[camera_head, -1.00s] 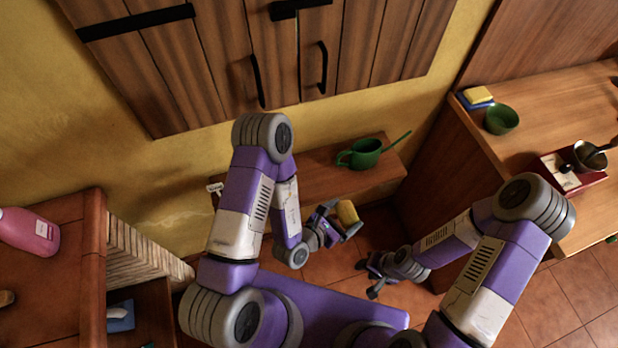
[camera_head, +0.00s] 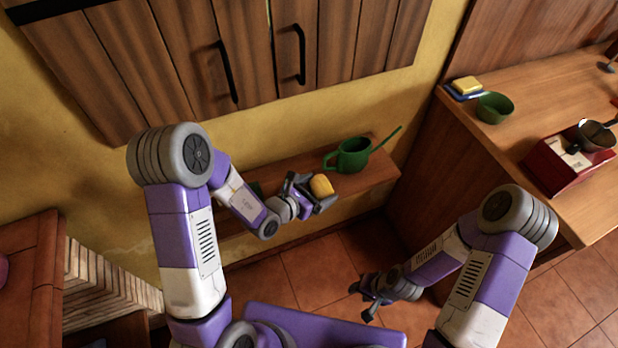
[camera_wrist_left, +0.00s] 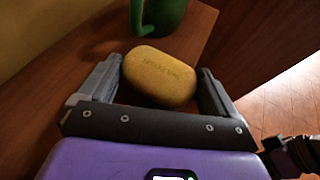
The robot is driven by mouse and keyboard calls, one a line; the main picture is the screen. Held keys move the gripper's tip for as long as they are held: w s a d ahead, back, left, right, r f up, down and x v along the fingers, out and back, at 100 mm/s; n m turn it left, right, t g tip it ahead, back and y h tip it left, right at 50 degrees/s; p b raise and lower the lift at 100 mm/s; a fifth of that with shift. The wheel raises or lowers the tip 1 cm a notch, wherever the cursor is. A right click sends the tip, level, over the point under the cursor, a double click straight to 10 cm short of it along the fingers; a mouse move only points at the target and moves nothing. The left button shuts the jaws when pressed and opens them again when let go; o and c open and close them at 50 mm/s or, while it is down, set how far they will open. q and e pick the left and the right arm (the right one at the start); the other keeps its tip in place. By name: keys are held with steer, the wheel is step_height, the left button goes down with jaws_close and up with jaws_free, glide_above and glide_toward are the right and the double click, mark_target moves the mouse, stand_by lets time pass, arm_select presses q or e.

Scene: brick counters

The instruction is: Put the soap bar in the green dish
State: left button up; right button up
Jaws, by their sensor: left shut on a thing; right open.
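The yellow soap bar (camera_head: 322,185) is held between the fingers of my left gripper (camera_head: 318,191), in front of the wooden shelf. In the left wrist view the soap bar (camera_wrist_left: 160,78) lies across the jaws with stamped lettering facing the camera. A small green thing (camera_head: 257,188) shows on the shelf behind my left arm; it is mostly hidden, and I cannot tell whether it is the green dish. A green bowl (camera_head: 494,107) stands on the right counter. My right gripper (camera_head: 362,302) is open and empty, low over the tiled floor.
A green watering can (camera_head: 352,156) stands on the shelf (camera_head: 375,178), just beyond the soap; its spout points right. A wooden cabinet (camera_head: 280,50) hangs above. The right counter (camera_head: 540,95) holds a yellow sponge (camera_head: 466,85) and a red box (camera_head: 565,165). A brick counter (camera_head: 30,260) is left.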

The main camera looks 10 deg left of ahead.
arm_select(q)
steer(key=w+a, duration=0.2)
steer(key=w, duration=0.1)
steer(key=w+a, duration=0.1)
steer(key=w, duration=0.1)
steer(key=shift+w+a+b, duration=0.15)
steer(key=shift+a+b, duration=0.15)
steer(key=shift+b, duration=0.1)
steer(key=shift+d, duration=0.1)
steer(key=shift+f, duration=0.2)
steer(key=o, duration=0.6)
steer(key=shift+f+b, duration=0.15)
steer(key=shift+b, duration=0.2)
steer(key=shift+o, duration=0.9)
steer(key=shift+r, duration=0.2)
